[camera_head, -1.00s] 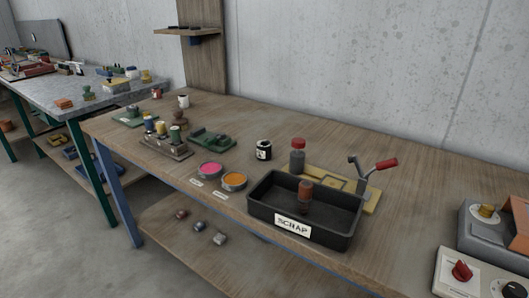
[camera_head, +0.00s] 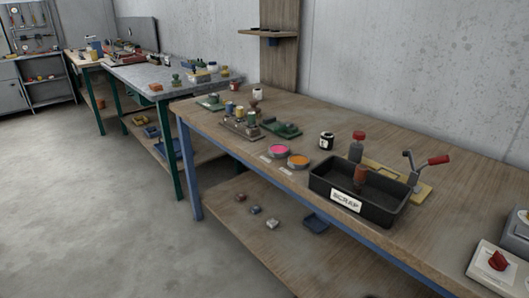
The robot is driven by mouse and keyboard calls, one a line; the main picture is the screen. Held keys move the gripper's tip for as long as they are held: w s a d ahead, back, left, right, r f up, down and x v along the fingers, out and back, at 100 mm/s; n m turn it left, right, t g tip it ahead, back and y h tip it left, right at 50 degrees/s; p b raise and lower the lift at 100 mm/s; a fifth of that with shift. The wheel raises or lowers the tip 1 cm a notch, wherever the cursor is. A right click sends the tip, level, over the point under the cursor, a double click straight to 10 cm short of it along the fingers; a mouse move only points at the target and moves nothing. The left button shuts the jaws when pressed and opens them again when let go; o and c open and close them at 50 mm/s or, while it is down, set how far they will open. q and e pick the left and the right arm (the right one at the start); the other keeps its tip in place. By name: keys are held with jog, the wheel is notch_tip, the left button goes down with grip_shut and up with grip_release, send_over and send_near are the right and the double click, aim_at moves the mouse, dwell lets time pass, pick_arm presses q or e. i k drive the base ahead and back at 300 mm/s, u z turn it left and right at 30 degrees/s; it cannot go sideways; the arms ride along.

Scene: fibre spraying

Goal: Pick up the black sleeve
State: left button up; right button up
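I cannot make out a black sleeve for certain at this size. A small dark jar-like object with a white label (camera_head: 327,141) stands on the wooden workbench (camera_head: 400,148) behind the pink and orange round tins. On the bench to the left is a rack (camera_head: 240,128) with several small upright coloured pieces, too small to tell apart. Neither of my grippers is in view.
A black tray marked SCRAP (camera_head: 385,212) sits at the bench's front edge, with a red-handled lever tool (camera_head: 428,161) behind it. A pink tin (camera_head: 280,150) and an orange tin (camera_head: 299,161) stand to its left. A grey-topped table (camera_head: 165,75) is farther left. The floor at left is clear.

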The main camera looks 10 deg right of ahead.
aim_at(326, 138)
jog(key=u, duration=0.3)
jog(key=k, duration=0.6)
jog(key=u, duration=1)
jog(key=i, duration=2.05)
jog(key=z, duration=1.7)
jog(key=i, duration=0.9)
jog(key=z, duration=1)
